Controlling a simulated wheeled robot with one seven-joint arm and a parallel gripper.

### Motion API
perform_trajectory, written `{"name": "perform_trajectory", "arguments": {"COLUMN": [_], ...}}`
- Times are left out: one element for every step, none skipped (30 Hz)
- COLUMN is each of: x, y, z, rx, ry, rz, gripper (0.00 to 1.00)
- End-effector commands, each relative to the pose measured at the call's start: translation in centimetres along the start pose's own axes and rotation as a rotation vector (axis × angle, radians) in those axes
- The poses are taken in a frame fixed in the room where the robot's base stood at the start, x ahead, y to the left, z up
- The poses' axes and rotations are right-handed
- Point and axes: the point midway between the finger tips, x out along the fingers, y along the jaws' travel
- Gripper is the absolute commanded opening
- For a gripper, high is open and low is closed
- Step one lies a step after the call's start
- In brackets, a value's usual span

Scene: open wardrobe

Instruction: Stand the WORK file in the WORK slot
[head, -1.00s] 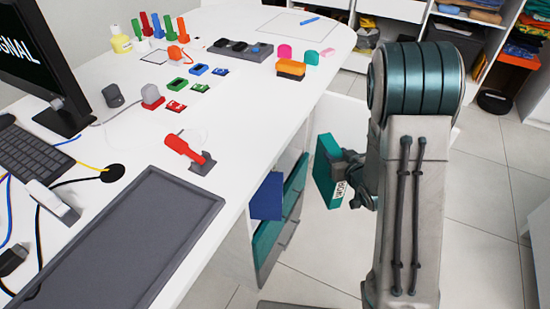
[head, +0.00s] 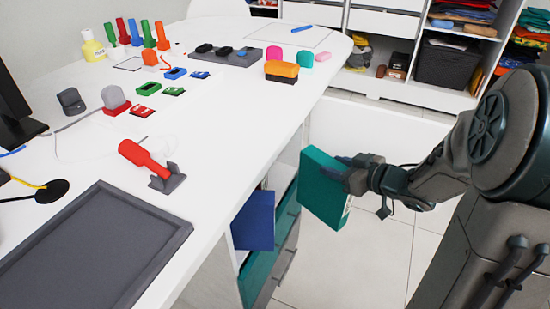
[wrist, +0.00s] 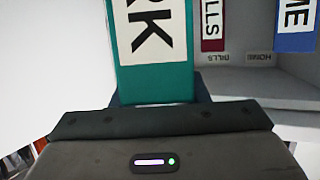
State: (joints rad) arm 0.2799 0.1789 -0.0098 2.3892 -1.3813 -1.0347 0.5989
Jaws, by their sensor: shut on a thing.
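The WORK file (head: 325,188) is a teal binder with a white spine label, held upright beside the desk's right edge. My gripper (head: 347,174) is shut on it from the right. In the wrist view the WORK file (wrist: 150,65) fills the top middle, with "RK" showing on its label. A red BILLS file (wrist: 213,25) and a blue HOME file (wrist: 296,25) stand to its right, above slot labels reading BILLS (wrist: 213,58) and HOME (wrist: 260,58). I see no WORK slot label; the held file may hide it. The blue file (head: 254,220) juts out under the desk in the head view.
The white desk (head: 225,150) carries a grey tray (head: 95,250), a red tool (head: 143,157) in a holder and several small items. Teal drawer fronts (head: 285,240) are below it. Open shelves (head: 440,60) stand at the back. The floor right of the desk is clear.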

Motion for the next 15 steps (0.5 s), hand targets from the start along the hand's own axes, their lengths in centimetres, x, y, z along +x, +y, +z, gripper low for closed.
{"name": "perform_trajectory", "arguments": {"x": [0.8, 1.3, 1.9, 2.5, 3.0, 3.8, 4.4, 5.0, 6.0, 6.7, 7.3, 8.2, 8.8, 9.3, 10.0], "y": [-0.1, -0.1, -0.1, -0.1, -0.1, -0.1, -0.1, -0.2, -0.1, -0.2, -0.2, -0.2, -0.2, -0.2, -0.2], "z": [-0.2, -0.4, -0.6, -0.8, -0.9, -1.2, -1.5, -1.7, -2.0, -2.2, -2.5, -2.8, -3.0, -3.2, -3.5], "rx": [-0.002, -0.001, -0.002, -0.003, -0.002, -0.003, -0.002, -0.001, -0.003, -0.003, -0.003, -0.002, -0.003, -0.003, -0.002], "ry": [0.001, 0.002, 0.003, 0.002, 0.002, 0.003, 0.003, 0.004, 0.003, 0.003, 0.003, 0.004, 0.003, 0.003, 0.004], "rz": [-0.003, -0.003, -0.003, -0.003, -0.003, -0.004, -0.004, -0.004, -0.004, -0.006, -0.005, -0.005, -0.005, -0.005, -0.004], "gripper": [0.00, 0.00, 0.00, 0.00, 0.00, 0.00, 0.00, 0.00, 0.00, 0.00, 0.00, 0.00, 0.00, 0.00, 0.00]}}
